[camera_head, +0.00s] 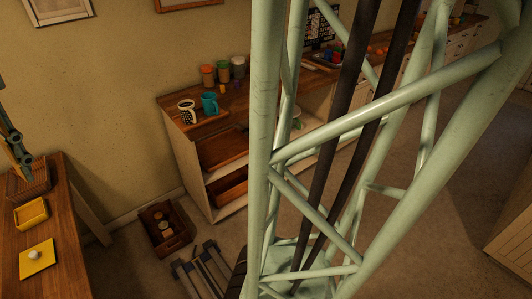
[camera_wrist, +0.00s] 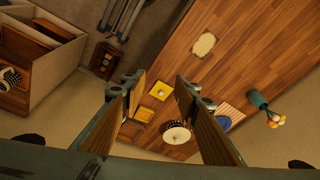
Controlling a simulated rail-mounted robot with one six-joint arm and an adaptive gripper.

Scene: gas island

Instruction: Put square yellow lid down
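The square yellow lid (camera_head: 37,258) lies flat on the wooden table at the left, with a pale round knob on top. It also shows in the wrist view (camera_wrist: 160,91), between the fingers but well beyond them. An open yellow square box (camera_head: 31,213) stands beside it, apart from it; the wrist view shows this box too (camera_wrist: 144,115). My gripper (camera_wrist: 160,82) is open and empty, its wooden-coloured fingers wide apart. In the head view it is partly seen at the left edge, above the table.
A basket (camera_head: 28,180) stands behind the box. A dark crate (camera_head: 166,227) is on the floor. The table around the lid is partly bare.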

